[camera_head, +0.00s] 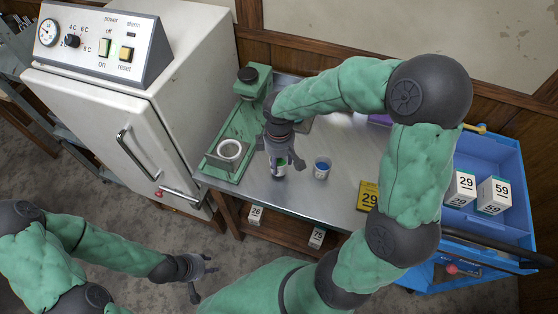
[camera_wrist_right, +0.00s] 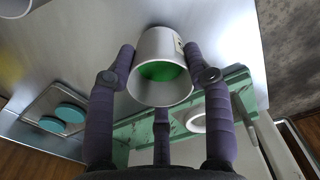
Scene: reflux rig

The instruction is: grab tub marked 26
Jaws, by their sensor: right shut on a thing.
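My right gripper (camera_head: 281,168) is shut on a small white tub with green contents (camera_head: 279,164), over the steel table. In the right wrist view the fingers clasp the tub (camera_wrist_right: 160,48) from both sides, and its open rim faces the camera. A label is partly visible on its side, but I cannot read the number. A second tub with blue contents (camera_head: 322,168) stands just right of the gripper. My left gripper (camera_head: 203,276) is open and empty over the floor at lower left.
A green stand with a white ring (camera_head: 230,149) is left of the gripper. A white cabinet (camera_head: 150,150) is further left. A yellow 29 card (camera_head: 368,196) lies right. A blue cart (camera_head: 492,155) holds white boxes. Boxes, one marked 26 (camera_head: 256,214), sit on the shelf below.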

